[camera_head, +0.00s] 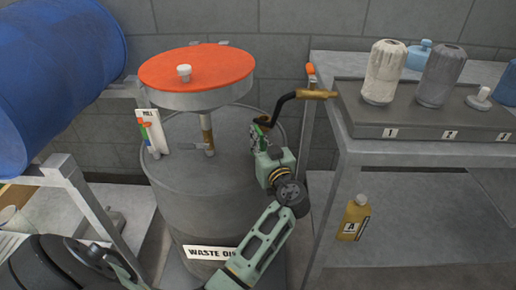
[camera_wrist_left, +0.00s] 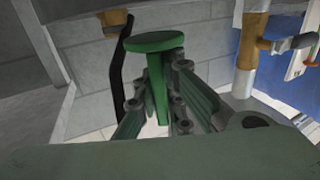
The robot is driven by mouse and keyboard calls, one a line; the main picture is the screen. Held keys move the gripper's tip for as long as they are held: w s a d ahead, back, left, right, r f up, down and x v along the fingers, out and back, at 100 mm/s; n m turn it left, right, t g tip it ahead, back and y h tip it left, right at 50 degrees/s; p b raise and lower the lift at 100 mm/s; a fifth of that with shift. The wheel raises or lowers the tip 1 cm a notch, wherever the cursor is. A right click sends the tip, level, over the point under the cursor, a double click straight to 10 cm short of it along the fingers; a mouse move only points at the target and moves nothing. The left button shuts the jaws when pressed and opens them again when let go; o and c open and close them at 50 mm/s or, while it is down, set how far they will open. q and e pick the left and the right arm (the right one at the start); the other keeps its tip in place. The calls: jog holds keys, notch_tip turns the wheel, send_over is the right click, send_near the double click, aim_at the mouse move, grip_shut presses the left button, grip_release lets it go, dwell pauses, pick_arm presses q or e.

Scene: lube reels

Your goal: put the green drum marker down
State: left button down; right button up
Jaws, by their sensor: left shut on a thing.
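The green drum marker (camera_wrist_left: 157,80), a round flat head on a green stem, stands between the fingers of my left gripper (camera_wrist_left: 157,95) in the left wrist view. The fingers are shut on its stem, with the head above the fingertips. In the head view my left gripper (camera_head: 258,140) is over the right side of the grey waste oil drum (camera_head: 190,190), near its rim. The marker is too small and covered to make out clearly there. My right gripper is not in view.
An orange-topped pan (camera_head: 197,66) stands above the drum on a pipe. A black hose with a brass nozzle (camera_head: 315,94) hangs close by my left gripper. A grey cart (camera_head: 345,140) with bottles stands right, and a blue drum (camera_head: 60,75) lies on a rack left.

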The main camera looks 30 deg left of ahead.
pick_arm(q)
notch_tip(320, 180, down, 3)
jog(key=shift+r, duration=0.1)
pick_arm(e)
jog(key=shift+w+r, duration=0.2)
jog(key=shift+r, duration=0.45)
pick_arm(q)
jog(key=c, duration=1.8)
grip_release()
jog(key=shift+c, duration=0.2)
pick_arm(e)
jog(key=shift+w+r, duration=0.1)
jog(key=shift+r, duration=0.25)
